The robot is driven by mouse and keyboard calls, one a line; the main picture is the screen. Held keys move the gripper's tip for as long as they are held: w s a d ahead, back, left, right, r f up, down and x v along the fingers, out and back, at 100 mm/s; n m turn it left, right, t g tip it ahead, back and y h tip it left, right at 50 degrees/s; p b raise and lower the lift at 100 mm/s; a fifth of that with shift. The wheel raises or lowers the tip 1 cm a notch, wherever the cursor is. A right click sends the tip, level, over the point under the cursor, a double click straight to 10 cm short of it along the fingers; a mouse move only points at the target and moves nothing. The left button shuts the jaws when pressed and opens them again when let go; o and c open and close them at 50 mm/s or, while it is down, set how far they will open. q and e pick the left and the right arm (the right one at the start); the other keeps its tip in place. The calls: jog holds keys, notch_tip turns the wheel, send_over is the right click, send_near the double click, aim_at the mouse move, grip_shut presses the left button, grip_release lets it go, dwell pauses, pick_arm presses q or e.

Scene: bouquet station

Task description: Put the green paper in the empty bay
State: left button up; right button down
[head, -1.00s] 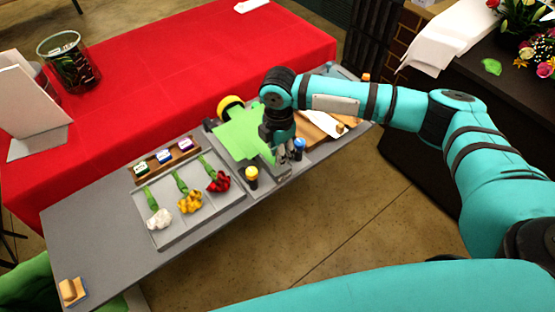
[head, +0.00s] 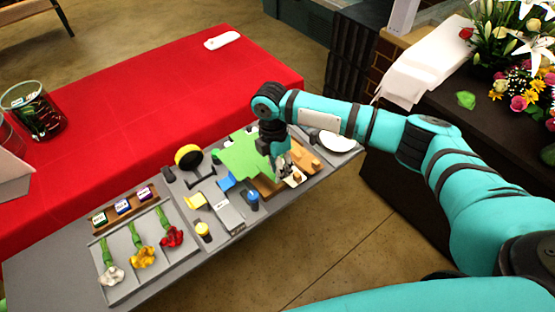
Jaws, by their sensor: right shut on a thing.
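The green paper (head: 240,158) is a flat, irregular bright green sheet over the back middle of the grey worktop (head: 60,262). My right gripper (head: 279,166) comes down at the sheet's right edge and is shut on it. The fingertips are small and partly hidden by the gripper body. A brown wooden holder (head: 267,186) lies under and beside the gripper and the sheet. The sheet covers part of it, so I cannot tell which bay is empty. My left gripper is not in view.
A yellow-topped bottle (head: 203,232), blue-topped bottle (head: 252,200) and black-yellow roll (head: 188,157) stand nearby. A white plate (head: 336,141) is at right.

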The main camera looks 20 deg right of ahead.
aim_at(274, 178)
jog(key=b, duration=0.1)
jog(key=a+f+b, duration=0.1)
jog(key=f+b, duration=0.1)
jog(key=shift+s+a+f, duration=0.25)
jog(key=shift+a, duration=0.05)
jog(key=f+b, duration=0.1)
jog(key=f, duration=0.1)
jog(key=f+b, duration=0.1)
jog(key=shift+d+f+b, duration=0.2)
jog(key=shift+f+b, duration=0.15)
jog(key=shift+f, duration=0.4)
jog(key=shift+w+f, duration=0.1)
jog(key=shift+f, duration=0.35)
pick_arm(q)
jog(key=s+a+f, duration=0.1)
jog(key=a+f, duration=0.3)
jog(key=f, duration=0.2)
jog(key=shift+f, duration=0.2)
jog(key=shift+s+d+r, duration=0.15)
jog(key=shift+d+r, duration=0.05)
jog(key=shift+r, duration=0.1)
pick_arm(e)
jog(key=shift+d+f, duration=0.1)
pick_arm(q)
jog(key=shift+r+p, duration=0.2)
jog(key=shift+p, duration=0.1)
pick_arm(e)
jog(key=shift+f, duration=0.15)
